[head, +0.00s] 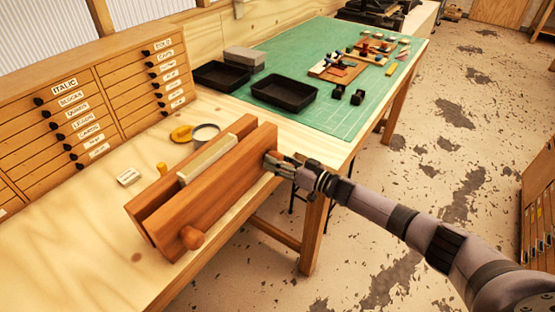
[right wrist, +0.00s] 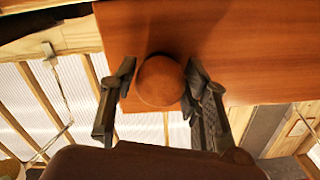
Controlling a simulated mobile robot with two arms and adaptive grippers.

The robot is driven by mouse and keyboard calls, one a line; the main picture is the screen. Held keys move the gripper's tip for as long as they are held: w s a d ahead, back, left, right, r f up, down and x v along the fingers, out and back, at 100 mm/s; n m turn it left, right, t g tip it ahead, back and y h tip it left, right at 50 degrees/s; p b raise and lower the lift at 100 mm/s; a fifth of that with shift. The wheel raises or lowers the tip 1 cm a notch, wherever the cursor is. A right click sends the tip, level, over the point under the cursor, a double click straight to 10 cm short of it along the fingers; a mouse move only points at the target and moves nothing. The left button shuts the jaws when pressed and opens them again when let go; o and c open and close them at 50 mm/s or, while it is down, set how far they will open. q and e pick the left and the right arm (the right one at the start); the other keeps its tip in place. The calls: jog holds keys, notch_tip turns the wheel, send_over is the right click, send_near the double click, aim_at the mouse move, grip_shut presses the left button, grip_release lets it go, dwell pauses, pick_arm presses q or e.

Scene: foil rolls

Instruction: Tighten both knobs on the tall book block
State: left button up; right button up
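The wooden press (head: 215,195) stands on the bench, two thick reddish-brown boards with a pale book block (head: 207,160) upright between them. One round wooden knob (head: 192,238) sticks out of the front board near its left end, with nothing touching it. The other knob, at the right end, is mostly hidden by my right gripper (head: 279,165) in the head view. In the right wrist view this right knob (right wrist: 160,80) sits between the two fingers of my right gripper (right wrist: 160,76), which close in on it from both sides. My left gripper is not in view.
A tape roll (head: 205,134), a yellow item (head: 181,133) and a small labelled block (head: 129,177) lie behind the press. Black trays (head: 285,92) stand on the green mat (head: 340,115). Labelled drawers (head: 85,120) line the back. The bench is clear left of the press.

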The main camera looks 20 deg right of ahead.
jog(key=o, duration=0.3)
jog(key=shift+r, duration=0.15)
jog(key=shift+w, duration=0.1)
jog(key=v, duration=1.2)
